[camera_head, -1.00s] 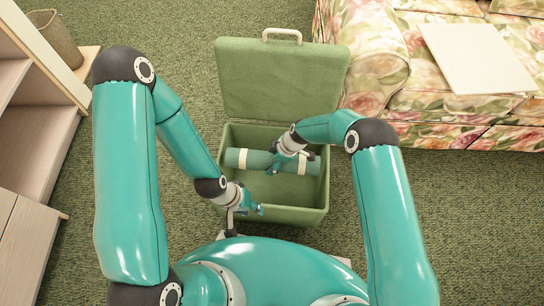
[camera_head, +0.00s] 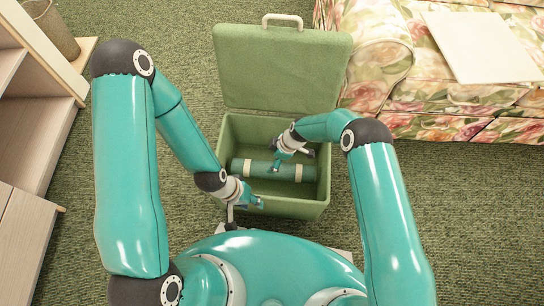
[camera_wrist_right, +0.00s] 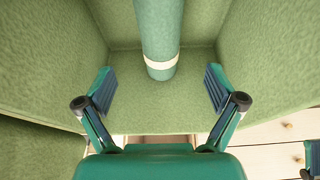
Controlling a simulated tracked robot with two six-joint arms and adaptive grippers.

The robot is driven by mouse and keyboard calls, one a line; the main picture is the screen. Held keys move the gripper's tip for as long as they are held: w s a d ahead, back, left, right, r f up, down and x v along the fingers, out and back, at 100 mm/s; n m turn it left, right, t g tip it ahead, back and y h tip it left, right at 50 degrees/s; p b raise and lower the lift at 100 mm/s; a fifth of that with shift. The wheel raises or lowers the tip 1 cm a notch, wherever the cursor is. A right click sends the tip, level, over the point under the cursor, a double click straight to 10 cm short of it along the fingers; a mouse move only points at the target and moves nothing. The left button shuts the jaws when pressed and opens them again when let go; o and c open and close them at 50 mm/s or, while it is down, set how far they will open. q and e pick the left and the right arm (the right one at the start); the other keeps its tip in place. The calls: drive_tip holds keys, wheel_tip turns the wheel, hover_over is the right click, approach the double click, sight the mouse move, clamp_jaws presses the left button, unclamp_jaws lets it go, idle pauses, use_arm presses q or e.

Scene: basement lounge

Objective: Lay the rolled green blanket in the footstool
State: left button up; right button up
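The rolled green blanket (camera_head: 300,173), with cream bands, lies lengthwise inside the open green footstool (camera_head: 302,209). In the right wrist view the blanket (camera_wrist_right: 160,25) shows end-on to the camera, with one band near its end. My right gripper (camera_head: 290,160) is above the blanket inside the footstool's opening. Its fingers (camera_wrist_right: 160,88) are spread wide with nothing between the tips. My left gripper (camera_head: 249,201) is at the footstool's front left corner, apart from the blanket; its finger opening is too small to judge.
The footstool's lid (camera_head: 283,70) stands open at the back, with a cream handle (camera_head: 283,17) on its edge. A floral sofa (camera_head: 425,100) with a white board (camera_head: 480,46) is at the right. Wooden shelves (camera_head: 35,130) and a basket (camera_head: 52,30) are at the left.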

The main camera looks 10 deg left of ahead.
idle(0.3)
drive_tip(key=v, duration=1.1)
drive_tip(key=shift+d+r, duration=0.25)
drive_tip(key=shift+r, duration=0.1)
